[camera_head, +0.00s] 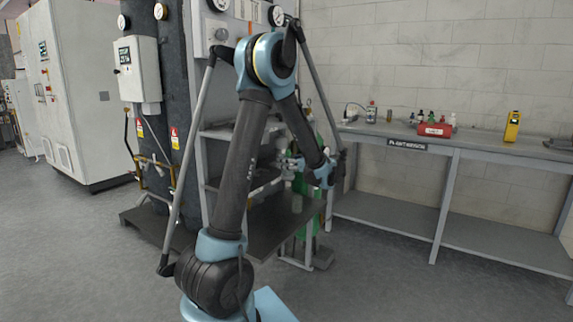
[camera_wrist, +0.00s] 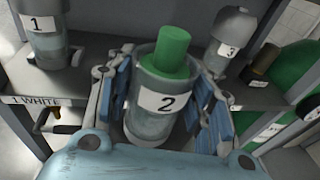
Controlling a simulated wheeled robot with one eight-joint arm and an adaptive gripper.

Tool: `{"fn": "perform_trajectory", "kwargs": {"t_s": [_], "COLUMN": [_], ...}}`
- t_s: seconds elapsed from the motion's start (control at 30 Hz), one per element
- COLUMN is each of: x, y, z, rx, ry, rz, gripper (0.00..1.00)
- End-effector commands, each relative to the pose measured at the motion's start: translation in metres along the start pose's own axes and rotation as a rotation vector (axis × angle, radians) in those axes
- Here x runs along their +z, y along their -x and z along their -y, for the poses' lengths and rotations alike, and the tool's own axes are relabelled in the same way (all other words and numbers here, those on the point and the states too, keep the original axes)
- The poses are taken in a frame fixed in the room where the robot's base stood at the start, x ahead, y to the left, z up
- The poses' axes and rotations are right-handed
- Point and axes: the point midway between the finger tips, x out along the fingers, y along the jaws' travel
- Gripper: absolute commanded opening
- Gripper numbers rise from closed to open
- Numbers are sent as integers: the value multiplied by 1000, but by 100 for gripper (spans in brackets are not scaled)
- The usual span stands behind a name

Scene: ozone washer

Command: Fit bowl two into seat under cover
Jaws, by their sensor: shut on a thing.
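Bowl two (camera_wrist: 150,125), a grey see-through cup with a white label "2", stands between the fingers of my gripper (camera_wrist: 165,92) in the wrist view. The blue finger pads close on it from left and right. A green cylinder (camera_wrist: 173,48) sticks up out of its open top. In the head view my gripper (camera_head: 296,165) is small, in front of the shelves, and the bowl cannot be made out. No cover shows over bowl two. Its seat cannot be made out in either view.
In the wrist view bowl 1 (camera_wrist: 48,48) is at left and bowl 3 (camera_wrist: 222,58) at right, by the grey shelf (camera_wrist: 92,45). A dark cylinder (camera_wrist: 262,62) and a green tank (camera_wrist: 290,78) are farther right. A workbench (camera_head: 460,146) is at right in the head view.

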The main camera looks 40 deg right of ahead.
Motion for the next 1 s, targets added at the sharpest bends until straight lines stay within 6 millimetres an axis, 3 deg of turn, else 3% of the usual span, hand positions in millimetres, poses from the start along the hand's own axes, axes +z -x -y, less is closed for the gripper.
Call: {"fn": "perform_trajectory", "kwargs": {"t_s": [0.27,1.0], "x": [1,6], "y": [-2,-46], "z": [0,-11], "rx": [-4,2], "ry": [0,1], "rz": [0,0], "gripper": [13,13]}}
